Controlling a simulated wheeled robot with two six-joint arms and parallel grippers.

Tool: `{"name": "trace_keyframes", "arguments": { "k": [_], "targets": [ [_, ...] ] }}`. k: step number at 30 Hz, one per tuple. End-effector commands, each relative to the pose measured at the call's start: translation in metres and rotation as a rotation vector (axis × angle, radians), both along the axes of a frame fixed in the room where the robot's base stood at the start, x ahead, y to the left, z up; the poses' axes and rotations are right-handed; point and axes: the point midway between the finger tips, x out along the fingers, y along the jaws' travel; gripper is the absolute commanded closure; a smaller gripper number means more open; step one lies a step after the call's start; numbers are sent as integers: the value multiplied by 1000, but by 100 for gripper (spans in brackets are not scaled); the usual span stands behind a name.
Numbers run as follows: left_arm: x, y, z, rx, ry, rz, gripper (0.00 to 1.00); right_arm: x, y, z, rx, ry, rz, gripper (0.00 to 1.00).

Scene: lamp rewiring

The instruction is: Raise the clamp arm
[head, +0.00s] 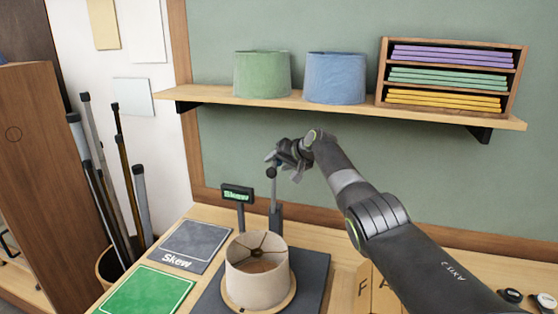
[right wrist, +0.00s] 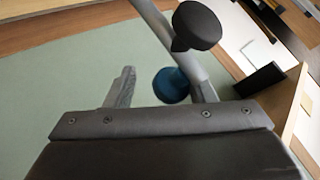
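The clamp arm (head: 274,190) is a grey bar standing close to upright behind the lampshade, with a dark round knob (head: 271,172) at its top. In the right wrist view the grey bar (right wrist: 163,25) runs down past a black knob (right wrist: 197,25) and a teal-blue tip (right wrist: 171,85). My right gripper (head: 274,160) is at the top of the clamp arm. In the right wrist view its fingers (right wrist: 163,88) are apart, with the teal tip showing between them; I cannot tell whether they touch the bar. My left gripper is out of view.
A cream lampshade (head: 257,273) sits on a round wooden base on a dark mat (head: 312,282). Grey (head: 195,246) and green (head: 147,292) mats lie left. A shelf (head: 330,107) holds shades above.

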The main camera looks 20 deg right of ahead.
Motion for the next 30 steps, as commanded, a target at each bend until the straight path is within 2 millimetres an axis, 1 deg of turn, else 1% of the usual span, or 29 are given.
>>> {"name": "trace_keyframes", "arguments": {
  "k": [10, 17, 26, 30],
  "targets": [
    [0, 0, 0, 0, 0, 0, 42, 1, 0, 4, -1, -9, 1, 51],
    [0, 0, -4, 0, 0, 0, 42, -4, -4, 10, 0, -14, 1, 51],
    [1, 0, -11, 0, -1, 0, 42, -21, -11, 21, -3, -12, -1, 51],
    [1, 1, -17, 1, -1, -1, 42, -33, -17, 30, -2, -14, 0, 51]
  ]
}}
